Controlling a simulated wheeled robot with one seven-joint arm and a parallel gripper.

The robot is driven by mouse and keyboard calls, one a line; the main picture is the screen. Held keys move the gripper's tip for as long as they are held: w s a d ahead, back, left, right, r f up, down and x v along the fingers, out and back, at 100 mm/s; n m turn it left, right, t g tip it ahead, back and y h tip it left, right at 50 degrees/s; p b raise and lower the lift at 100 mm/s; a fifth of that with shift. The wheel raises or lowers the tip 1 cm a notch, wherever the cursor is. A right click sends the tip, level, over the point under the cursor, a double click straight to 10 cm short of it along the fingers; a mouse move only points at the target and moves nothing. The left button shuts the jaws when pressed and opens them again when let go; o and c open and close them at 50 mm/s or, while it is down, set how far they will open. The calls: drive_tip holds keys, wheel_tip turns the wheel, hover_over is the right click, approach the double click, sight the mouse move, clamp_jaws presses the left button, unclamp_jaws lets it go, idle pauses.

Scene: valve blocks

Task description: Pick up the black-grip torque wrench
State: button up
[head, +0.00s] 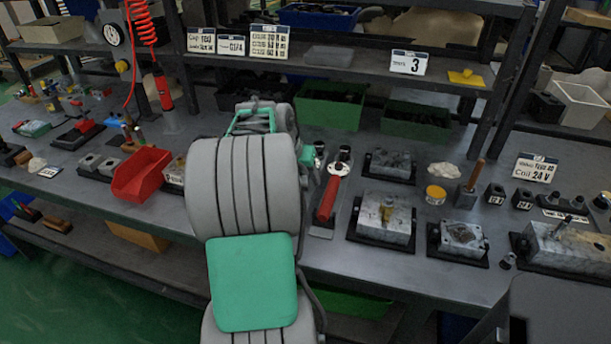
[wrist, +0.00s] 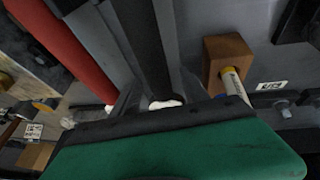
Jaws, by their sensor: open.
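In the wrist view a long black bar (wrist: 147,45), which looks like the black grip of the torque wrench, runs down between the grey fingers of my gripper (wrist: 158,88). A white end piece (wrist: 166,103) shows below it. My gripper is open, with a finger on each side of the bar; I cannot tell whether either touches it. A red grip (wrist: 62,45) lies to the left. In the head view a red-grip wrench (head: 327,199) lies on the bench right of my arm. My arm hides my fingers and the black-grip wrench there.
A wooden block (wrist: 228,55) holding a white stick with a yellow ring stands close right of the black bar in the wrist view. A red bin (head: 141,174) stands left of my arm. Metal valve blocks (head: 385,215) stand right. A shelf (head: 340,68) overhangs the bench's back.

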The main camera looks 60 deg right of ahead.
drive_tip(key=shift+d+f, duration=0.15)
drive_tip(key=shift+f, duration=0.1)
clamp_jaws()
idle(0.3)
drive_tip(key=shift+r, duration=0.15)
idle(0.6)
